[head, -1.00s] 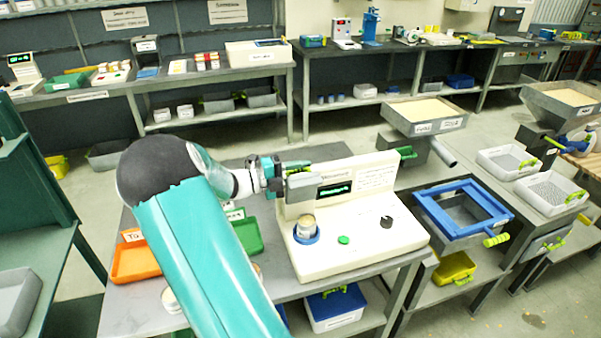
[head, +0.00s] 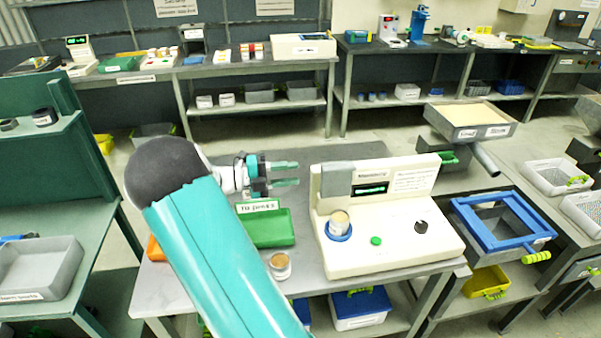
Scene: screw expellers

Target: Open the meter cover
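The cream meter (head: 400,245) stands on the grey table right of centre, with a lit display, a green button and a black knob. Its grey cover (head: 338,179) stands raised against the left part of the back panel, above the cup well. A lidded sample cup (head: 339,221) sits in the blue ring (head: 340,234) and is uncovered from above. My gripper (head: 297,174) is left of the cover, its two teal fingers pointing right with a gap between them. It looks empty and apart from the cover.
A green tray (head: 266,228) with a label card and a small jar (head: 279,266) lie left of the meter. A blue-framed sieve (head: 500,222) stands to the right. The table behind the meter is clear.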

